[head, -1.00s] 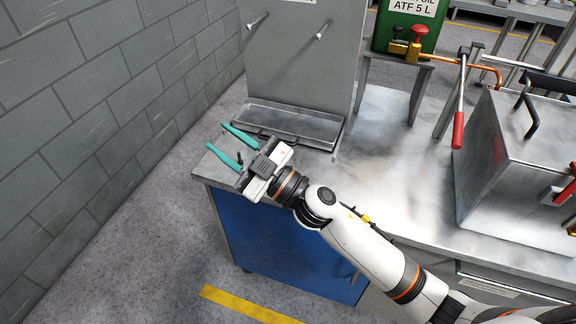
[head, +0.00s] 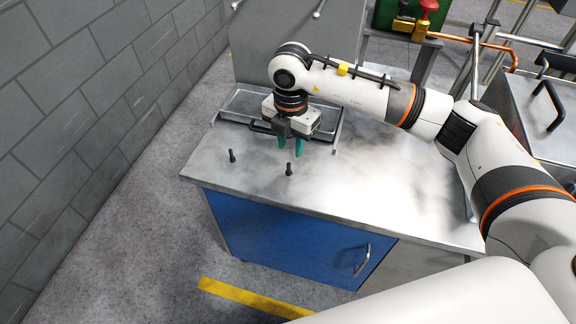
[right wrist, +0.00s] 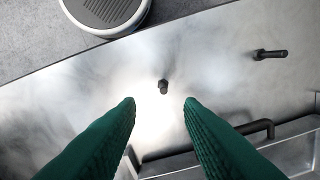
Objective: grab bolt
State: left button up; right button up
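Two small dark bolts stand upright on the metal bench top (head: 350,190): a left bolt (head: 232,156) and a right bolt (head: 289,169). My right gripper (head: 291,151) points down above the bench, just behind the right bolt in the head view. Its green fingers are open with nothing between them. In the right wrist view the right bolt (right wrist: 163,87) shows nearly end-on, just ahead of the gap between the fingertips (right wrist: 159,101). The left bolt (right wrist: 270,54) lies off to the right in that view. My left gripper is not in view.
A shallow metal tray (head: 238,102) with a dark handle sits behind the bolts, below an upright panel (head: 256,50). A metal box (head: 548,115) stands on the right. The bench front is clear.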

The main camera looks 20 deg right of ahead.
aim_at(289, 163)
notch_tip(289, 163, down, 8)
jog(key=shift+w+a+f+p, duration=0.15)
jog(key=shift+f+p, duration=0.05)
jog(key=shift+p, duration=0.25)
grip_shut()
